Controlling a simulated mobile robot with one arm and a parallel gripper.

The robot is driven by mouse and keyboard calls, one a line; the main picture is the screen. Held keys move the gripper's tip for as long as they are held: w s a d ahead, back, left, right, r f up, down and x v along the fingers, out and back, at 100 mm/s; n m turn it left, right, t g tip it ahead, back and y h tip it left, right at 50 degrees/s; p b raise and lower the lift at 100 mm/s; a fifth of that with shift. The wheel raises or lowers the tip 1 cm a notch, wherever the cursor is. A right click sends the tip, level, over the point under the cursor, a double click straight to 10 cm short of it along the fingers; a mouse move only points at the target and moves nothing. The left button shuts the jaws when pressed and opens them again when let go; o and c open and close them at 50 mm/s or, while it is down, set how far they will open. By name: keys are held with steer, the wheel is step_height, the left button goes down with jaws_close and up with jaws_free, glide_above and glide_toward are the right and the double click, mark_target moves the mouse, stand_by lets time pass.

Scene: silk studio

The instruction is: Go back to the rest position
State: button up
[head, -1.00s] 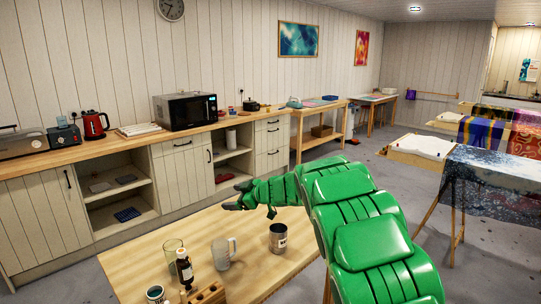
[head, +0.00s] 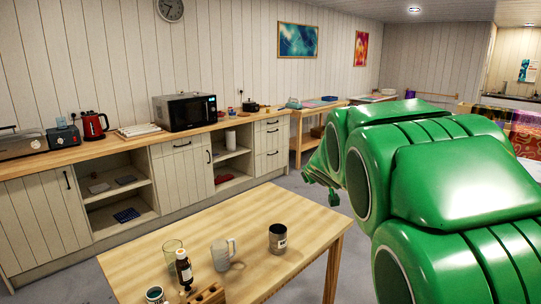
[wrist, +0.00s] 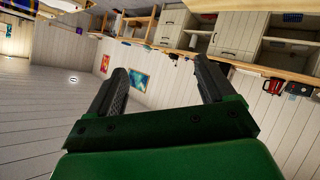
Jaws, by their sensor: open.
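My green arm fills the right side of the head view, folded back close to the camera. My gripper (head: 322,180) shows partly at the arm's left edge, beyond the table's far right corner and apart from everything. In the wrist view my gripper (wrist: 160,85) has its two dark fingers wide apart, with nothing between them. The wrist view is tilted and shows the wall, pictures and counter at a distance.
A counter (head: 95,148) with a microwave (head: 185,112) and red kettle (head: 94,126) lines the wall.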

steer(key=s+d+f+m+g+h, duration=0.1)
steer(key=s+d+f+m+g, duration=0.2)
steer(key=s, duration=1.1)
steer(key=s+d+f+m+g+h, duration=0.1)
steer(key=s+d+f+g, duration=0.3)
steer(key=s, duration=0.9)
steer(key=s+a+f+g+y, duration=0.1)
steer(key=s+a+f+g, duration=0.1)
steer(key=s, duration=0.6)
steer(key=s+a+f+g+y, duration=0.1)
steer(key=s+a+f+g, duration=0.1)
steer(key=s, duration=0.7)
steer(key=s+a+f+g, duration=0.1)
steer(key=s+f+g, duration=0.1)
steer(key=s, duration=0.7)
steer(key=shift+a+f+m+g+y, duration=0.4)
steer(key=shift+g, duration=0.1)
